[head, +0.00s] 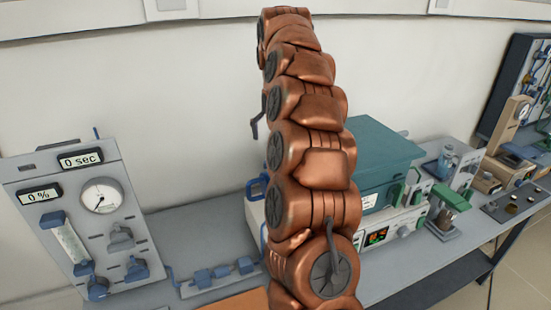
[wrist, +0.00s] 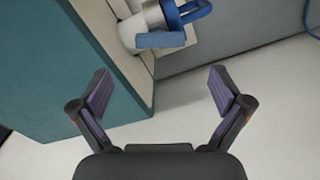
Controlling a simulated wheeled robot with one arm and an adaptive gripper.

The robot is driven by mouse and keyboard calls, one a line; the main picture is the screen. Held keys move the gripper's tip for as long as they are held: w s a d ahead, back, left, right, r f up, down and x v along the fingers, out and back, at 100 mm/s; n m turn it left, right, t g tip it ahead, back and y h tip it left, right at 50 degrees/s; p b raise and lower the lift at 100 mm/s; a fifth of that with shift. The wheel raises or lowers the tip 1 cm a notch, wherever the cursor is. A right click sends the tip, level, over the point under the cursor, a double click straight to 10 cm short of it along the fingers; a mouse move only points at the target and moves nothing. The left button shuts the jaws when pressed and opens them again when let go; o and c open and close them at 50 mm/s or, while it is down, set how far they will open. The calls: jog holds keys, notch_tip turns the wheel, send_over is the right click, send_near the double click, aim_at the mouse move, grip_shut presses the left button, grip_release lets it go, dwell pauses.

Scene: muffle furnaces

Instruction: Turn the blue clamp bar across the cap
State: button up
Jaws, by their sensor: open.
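In the wrist view a pale round cap or cylinder (wrist: 134,29) shows at the top, on a cream block beside a teal housing. A flat blue bar (wrist: 160,41) lies at its near side, and a blue loop (wrist: 187,12) stands to its right; I cannot tell for sure which is the clamp bar. My gripper (wrist: 160,92) is open and empty, its two purple-padded fingers spread below the blue parts and apart from them. In the head view my copper arm hides most of this spot; only a blue handle (head: 256,186) shows at its left edge.
A teal furnace (head: 380,150) stands on the bench right of my arm. A grey panel (head: 85,215) with a gauge and blue valves stands at left. A low blue-fitted pipe unit (head: 220,276) lies between. More apparatus (head: 450,195) crowds the right.

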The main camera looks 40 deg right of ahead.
jog(key=shift+s+f+p, duration=0.1)
jog(key=shift+f+p, duration=0.35)
jog(key=shift+f, duration=0.9)
jog(key=shift+f+p, duration=0.8)
jog(key=shift+f, duration=1.75)
jog(key=shift+c, duration=0.3)
jog(key=c, duration=1.1)
jog(key=shift+f+n+b, duration=0.2)
jog(key=shift+n+b, duration=0.4)
jog(key=shift+b, duration=0.05)
jog(key=n+b, duration=0.1)
jog(key=n, duration=0.2)
jog(key=shift+r, duration=0.15)
